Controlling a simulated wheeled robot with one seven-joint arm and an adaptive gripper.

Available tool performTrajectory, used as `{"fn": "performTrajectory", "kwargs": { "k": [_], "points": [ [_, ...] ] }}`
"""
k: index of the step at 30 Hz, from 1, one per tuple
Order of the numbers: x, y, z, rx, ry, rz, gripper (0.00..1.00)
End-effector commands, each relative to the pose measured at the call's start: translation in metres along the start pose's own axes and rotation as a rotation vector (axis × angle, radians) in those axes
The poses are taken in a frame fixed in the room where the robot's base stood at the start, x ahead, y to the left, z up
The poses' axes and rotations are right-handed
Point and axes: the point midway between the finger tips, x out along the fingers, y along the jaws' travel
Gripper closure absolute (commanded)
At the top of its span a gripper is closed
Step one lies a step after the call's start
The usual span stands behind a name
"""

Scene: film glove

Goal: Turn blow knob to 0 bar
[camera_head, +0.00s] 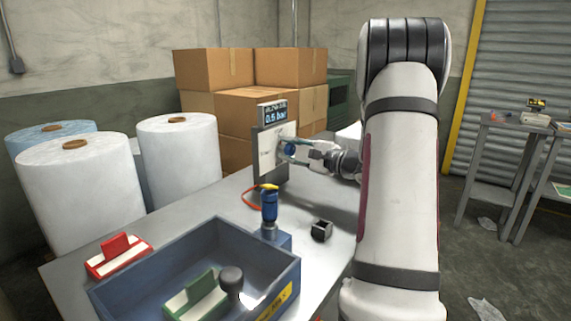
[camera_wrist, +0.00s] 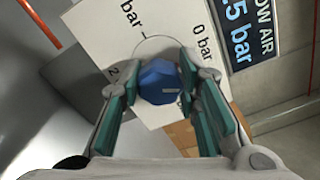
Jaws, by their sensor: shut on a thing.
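The blue blow knob (camera_wrist: 158,84) sits on a white dial plate (camera_wrist: 120,40) with bar markings; "0 bar" is printed to the upper right of the knob. The knob also shows in the head view (camera_head: 290,149), on the upright panel. The display (camera_wrist: 250,35) above the plate reads 0.5 bar in the head view (camera_head: 275,114). My gripper (camera_wrist: 160,92) has its two green-padded fingers on either side of the knob, shut on it. In the head view my gripper (camera_head: 294,150) reaches the panel from the right. Part of the plate's lettering is cut off or hidden behind my fingers.
The panel stands on a grey table (camera_head: 215,200). A blue tray (camera_head: 120,290), a red-and-white block (camera_head: 118,255), a blue tool with an orange cable (camera_head: 269,207) and a small black box (camera_head: 321,231) are nearer. Cardboard boxes (camera_head: 215,70) and white rolls (camera_head: 180,160) stand behind.

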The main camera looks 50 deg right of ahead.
Motion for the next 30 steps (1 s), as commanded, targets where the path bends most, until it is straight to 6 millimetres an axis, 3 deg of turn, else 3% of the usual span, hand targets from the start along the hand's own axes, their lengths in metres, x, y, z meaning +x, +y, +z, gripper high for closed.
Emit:
{"fn": "performTrajectory", "kwargs": {
  "k": [15, 30],
  "points": [
    [0.0011, 0.0054, -0.0014, -0.343, -0.002, 0.002, 0.98],
    [0.0005, 0.003, -0.0001, -0.481, -0.002, 0.004, 0.98]
  ]
}}
